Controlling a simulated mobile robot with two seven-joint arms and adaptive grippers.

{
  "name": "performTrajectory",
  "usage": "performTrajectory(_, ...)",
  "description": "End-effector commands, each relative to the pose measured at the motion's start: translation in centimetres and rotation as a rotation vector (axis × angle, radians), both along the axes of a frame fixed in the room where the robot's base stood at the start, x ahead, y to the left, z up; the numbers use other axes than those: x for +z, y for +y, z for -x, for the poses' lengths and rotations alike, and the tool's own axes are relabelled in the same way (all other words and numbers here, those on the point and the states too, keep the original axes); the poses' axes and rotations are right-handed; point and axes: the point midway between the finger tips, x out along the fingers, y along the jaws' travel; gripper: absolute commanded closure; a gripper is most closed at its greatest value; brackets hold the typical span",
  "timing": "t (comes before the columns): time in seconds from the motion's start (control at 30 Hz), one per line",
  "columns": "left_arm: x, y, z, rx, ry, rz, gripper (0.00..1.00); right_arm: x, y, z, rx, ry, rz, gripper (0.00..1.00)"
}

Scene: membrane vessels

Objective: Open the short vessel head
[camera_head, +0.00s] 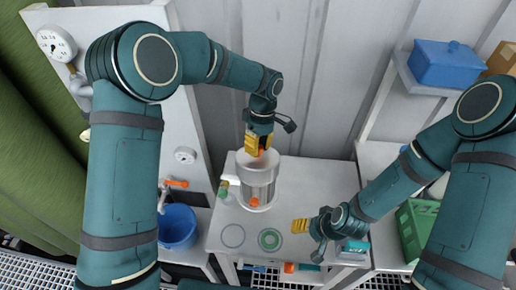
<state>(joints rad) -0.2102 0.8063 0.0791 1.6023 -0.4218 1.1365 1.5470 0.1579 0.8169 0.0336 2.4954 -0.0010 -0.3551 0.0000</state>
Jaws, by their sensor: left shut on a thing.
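The short vessel (258,185) is a silvery, upright cylinder on the white table. Its pale head (270,160) sits at the top, partly hidden by my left gripper. My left gripper (259,146) reaches down from above and is shut on a small orange handle (262,153) at the vessel head. An orange fitting (254,202) shows low on the vessel's front, and a green one (223,192) at its left. My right gripper (299,226) is to the right and front of the vessel, apart from it, with its yellow fingers pointing left. Its finger gap is unclear.
The white table (315,185) is clear right of the vessel. Two flat rings, grey (232,236) and green (270,240), lie in front. A blue bucket (178,228) stands left. A blue box (445,65) and a green crate (410,225) are at right.

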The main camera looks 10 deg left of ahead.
Motion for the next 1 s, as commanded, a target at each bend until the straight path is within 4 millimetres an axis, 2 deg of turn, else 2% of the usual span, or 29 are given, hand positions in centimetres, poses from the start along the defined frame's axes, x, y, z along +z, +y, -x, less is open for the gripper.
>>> performTrajectory(0.1, 0.5, 0.1, -1.0, 0.004, 0.074, -0.002, 1.00, 0.2, 0.0, 0.0, 0.000, 0.000, 0.000, 0.39)
performTrajectory(0.53, 1.3, 0.2, -3.2, 0.002, 0.346, -0.004, 1.00, 0.3, 0.0, 0.0, 0.001, 0.000, 0.000, 0.39)
performTrajectory(1.0, 1.6, 0.2, -4.3, 0.003, 0.474, -0.005, 1.00, 0.3, 0.0, 0.0, 0.001, 0.001, 0.000, 0.39)
